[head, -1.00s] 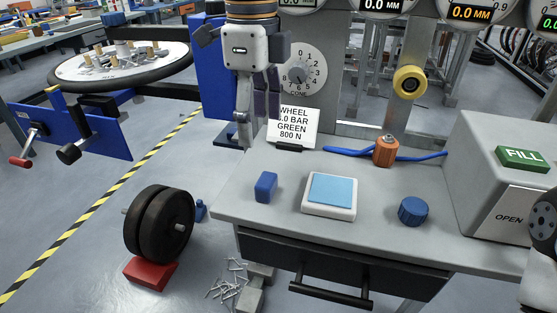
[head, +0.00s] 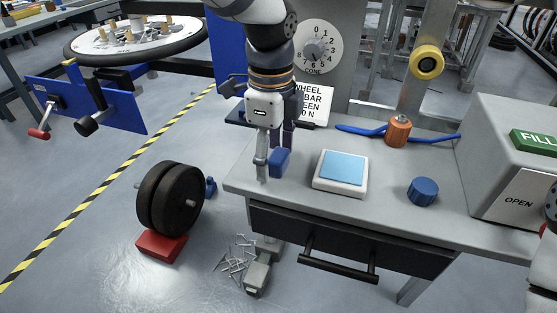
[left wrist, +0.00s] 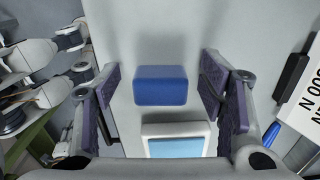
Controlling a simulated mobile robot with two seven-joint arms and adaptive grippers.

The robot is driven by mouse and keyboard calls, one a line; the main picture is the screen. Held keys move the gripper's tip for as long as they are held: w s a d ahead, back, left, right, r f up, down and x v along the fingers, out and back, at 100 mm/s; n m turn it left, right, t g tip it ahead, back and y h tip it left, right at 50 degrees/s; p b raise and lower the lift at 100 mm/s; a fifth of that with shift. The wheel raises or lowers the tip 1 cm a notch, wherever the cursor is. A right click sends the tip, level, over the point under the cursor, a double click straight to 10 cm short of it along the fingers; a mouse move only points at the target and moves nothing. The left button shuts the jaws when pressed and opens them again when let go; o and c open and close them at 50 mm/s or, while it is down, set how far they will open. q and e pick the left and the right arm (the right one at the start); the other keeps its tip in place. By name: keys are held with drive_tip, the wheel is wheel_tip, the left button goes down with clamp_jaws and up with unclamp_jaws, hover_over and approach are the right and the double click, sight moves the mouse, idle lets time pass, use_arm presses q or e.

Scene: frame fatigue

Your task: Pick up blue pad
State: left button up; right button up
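The blue pad (head: 280,161), a small dark blue block, sits on the grey bench top near its left edge. My left gripper (head: 272,157) points down over it, open, with one finger in front and one behind in the head view. In the left wrist view the pad (left wrist: 160,86) lies between the two spread fingers, with a gap on each side. A finger hides part of it in the head view. My right gripper is not in view; only a bit of my right arm shows at the right edge.
A white block with a light blue top (head: 341,173) lies right of the pad. A blue knob (head: 423,191), a copper-coloured fitting (head: 398,131) with blue hose and a grey FILL box (head: 515,150) stand further right. A sign (head: 315,104) stands behind.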

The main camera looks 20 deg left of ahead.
sight(273, 155)
use_arm(q)
drive_tip(key=c, duration=0.9)
drive_tip(key=shift+o, duration=0.2)
drive_tip(key=shift+r, duration=0.1)
drive_tip(key=shift+r, duration=0.3)
drive_tip(key=r, duration=0.3)
drive_tip(key=shift+s+d+r, duration=0.15)
drive_tip(key=shift+s+r, duration=0.05)
drive_tip(key=shift+r, duration=0.05)
drive_tip(key=s+d+r+p, duration=0.1)
drive_tip(key=s+d+r, duration=0.4)
drive_tip(key=s+r, duration=0.3)
drive_tip(key=shift+s+d+r, duration=0.2)
drive_tip(key=shift+s+r, duration=0.2)
drive_tip(key=shift+s, duration=1.8)
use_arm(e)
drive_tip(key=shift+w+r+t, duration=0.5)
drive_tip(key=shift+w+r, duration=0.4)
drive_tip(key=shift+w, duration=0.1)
use_arm(q)
drive_tip(key=shift+o, duration=0.2)
